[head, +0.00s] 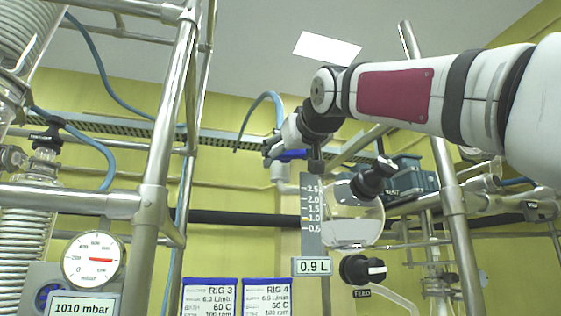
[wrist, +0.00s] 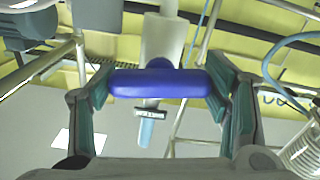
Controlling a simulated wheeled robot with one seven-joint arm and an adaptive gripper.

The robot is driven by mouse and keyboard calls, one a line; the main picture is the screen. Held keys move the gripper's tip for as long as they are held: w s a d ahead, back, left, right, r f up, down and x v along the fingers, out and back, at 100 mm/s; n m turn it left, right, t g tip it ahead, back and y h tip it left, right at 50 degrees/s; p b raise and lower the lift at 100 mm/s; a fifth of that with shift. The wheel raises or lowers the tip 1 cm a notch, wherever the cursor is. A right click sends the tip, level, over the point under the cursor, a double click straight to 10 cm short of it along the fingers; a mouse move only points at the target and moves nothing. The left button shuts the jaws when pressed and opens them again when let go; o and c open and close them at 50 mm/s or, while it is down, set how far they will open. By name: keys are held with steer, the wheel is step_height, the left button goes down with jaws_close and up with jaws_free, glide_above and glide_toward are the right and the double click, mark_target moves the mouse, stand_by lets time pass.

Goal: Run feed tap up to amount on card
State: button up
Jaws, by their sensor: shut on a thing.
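My gripper (head: 278,147) is shut on the ends of a blue tap handle (wrist: 160,83); the handle (head: 292,155) shows partly in the head view. A black knob (head: 363,269) labelled FEED sits below a round glass vessel (head: 354,220) and is apart from my gripper. The vessel looks mostly clear, with a pale band near its bottom. A grey scale (head: 311,240) beside it runs from 0.5 to 2.5, with an orange mark near 1.0. The display (head: 313,266) reads 0.9 L. Cards headed RIG 3 (head: 209,297) and RIG 4 (head: 267,297) have small, partly cut-off text.
Metal frame posts stand left (head: 165,150) and right (head: 440,160) of the vessel. A round gauge (head: 93,259) and a 1010 mbar display (head: 82,306) are at lower left. Coiled glass (head: 28,240) and blue hoses (head: 95,150) are at far left.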

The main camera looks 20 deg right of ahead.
steer(key=shift+n, duration=1)
steer(key=o, duration=1.2)
steer(key=shift+c, duration=0.2)
steer(key=s, duration=1.2)
